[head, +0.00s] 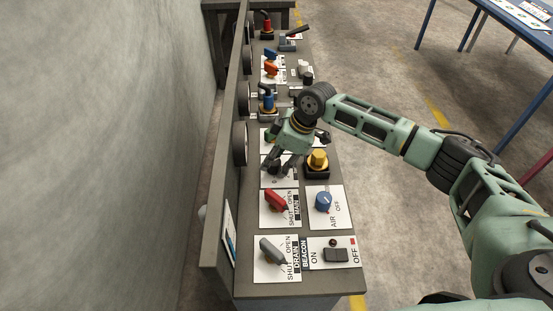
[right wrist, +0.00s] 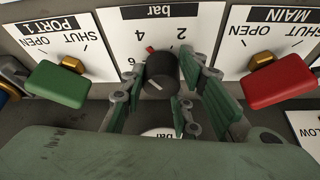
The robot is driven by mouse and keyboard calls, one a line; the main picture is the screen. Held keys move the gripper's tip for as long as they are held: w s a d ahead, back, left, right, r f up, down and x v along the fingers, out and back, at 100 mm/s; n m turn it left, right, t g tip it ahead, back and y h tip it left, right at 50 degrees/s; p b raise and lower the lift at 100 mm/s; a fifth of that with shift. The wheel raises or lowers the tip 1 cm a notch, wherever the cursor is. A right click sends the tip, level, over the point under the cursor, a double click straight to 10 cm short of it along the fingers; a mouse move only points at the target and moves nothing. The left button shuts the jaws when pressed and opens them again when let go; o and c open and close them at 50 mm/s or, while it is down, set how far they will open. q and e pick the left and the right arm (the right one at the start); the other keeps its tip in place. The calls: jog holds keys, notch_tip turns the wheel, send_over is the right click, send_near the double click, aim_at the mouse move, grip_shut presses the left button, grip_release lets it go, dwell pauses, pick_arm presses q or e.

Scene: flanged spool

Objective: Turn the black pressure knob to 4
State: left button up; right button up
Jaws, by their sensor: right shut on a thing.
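The black pressure knob (right wrist: 162,72) sits on a white dial plate marked "bar" (right wrist: 160,20) in the right wrist view, which shows the plate upside down. The figures 2, 4 and 6 show around it, and a small red mark (right wrist: 150,49) is at its upper left edge, near the 4. I cannot tell whether the mark is on the knob or the plate. My right gripper (right wrist: 165,78) is shut on the knob, one finger on each side. In the head view my right gripper (head: 284,167) reaches down to the panel and hides the knob. My left gripper is out of view.
The red MAIN handle (right wrist: 278,86) and green PORT 1 handle (right wrist: 56,84) flank the knob closely. A raised board (head: 226,185) edges the bench on the left.

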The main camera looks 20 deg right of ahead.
jog(key=shift+w+d+r, duration=0.1)
jog(key=c, duration=0.3)
jog(key=shift+r+m+p, duration=0.25)
jog(key=shift+m+p, duration=0.15)
jog(key=shift+p, duration=0.5)
jog(key=shift+f, duration=0.1)
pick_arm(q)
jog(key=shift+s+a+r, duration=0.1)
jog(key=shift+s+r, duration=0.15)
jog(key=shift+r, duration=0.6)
pick_arm(e)
jog(key=o, duration=0.9)
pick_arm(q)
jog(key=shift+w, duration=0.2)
pick_arm(e)
jog(key=shift+o, duration=0.8)
jog(key=shift+f, duration=0.15)
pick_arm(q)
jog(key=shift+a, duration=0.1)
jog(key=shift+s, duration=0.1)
pick_arm(e)
jog(key=v, duration=1.2)
